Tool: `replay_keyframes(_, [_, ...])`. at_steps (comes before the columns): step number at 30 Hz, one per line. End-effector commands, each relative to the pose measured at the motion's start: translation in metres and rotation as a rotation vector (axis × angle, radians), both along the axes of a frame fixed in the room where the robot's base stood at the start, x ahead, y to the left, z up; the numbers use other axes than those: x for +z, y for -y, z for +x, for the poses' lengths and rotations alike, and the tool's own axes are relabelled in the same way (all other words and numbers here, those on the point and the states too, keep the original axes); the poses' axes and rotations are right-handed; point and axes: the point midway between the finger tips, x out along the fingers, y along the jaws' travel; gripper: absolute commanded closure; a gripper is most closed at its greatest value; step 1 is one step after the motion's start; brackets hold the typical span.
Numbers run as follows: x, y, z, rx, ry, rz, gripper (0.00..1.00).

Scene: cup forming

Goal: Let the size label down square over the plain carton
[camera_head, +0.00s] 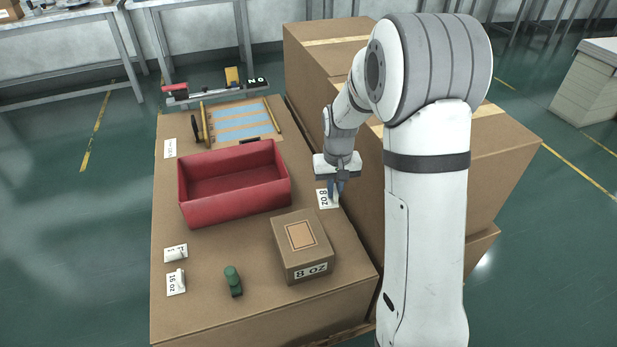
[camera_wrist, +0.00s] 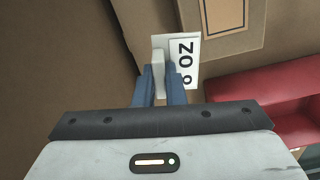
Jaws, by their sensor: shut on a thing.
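My gripper (camera_head: 336,190) is shut on the white tab of the 8 OZ size label (camera_head: 323,200), near the right edge of the brown work surface. In the wrist view, the fingers (camera_wrist: 159,88) pinch the tab, and the label's printed face (camera_wrist: 184,75) shows beside it. I cannot tell whether the label touches the surface. The carton (camera_head: 290,260) stands apart, in front and to the left of the gripper. Its top has a square outline around a lighter patch, and its front face reads 8 OZ. Part of the carton (camera_wrist: 195,40) shows in the wrist view.
A red open bin (camera_head: 235,205) stands left of my gripper. Two white labels (camera_head: 176,282) (camera_head: 175,250) and a green-topped item (camera_head: 233,282) lie at the front left. Large stacked boxes (camera_head: 505,165) rise close on the right. Bare surface lies between bin and carton.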

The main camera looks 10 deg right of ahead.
Motion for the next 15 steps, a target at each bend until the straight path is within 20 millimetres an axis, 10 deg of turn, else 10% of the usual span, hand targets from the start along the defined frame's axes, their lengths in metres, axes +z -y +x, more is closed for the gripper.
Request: replay_keyframes(15, [0.071,-0.059,-0.032,0.143,-0.001,0.0,1.0])
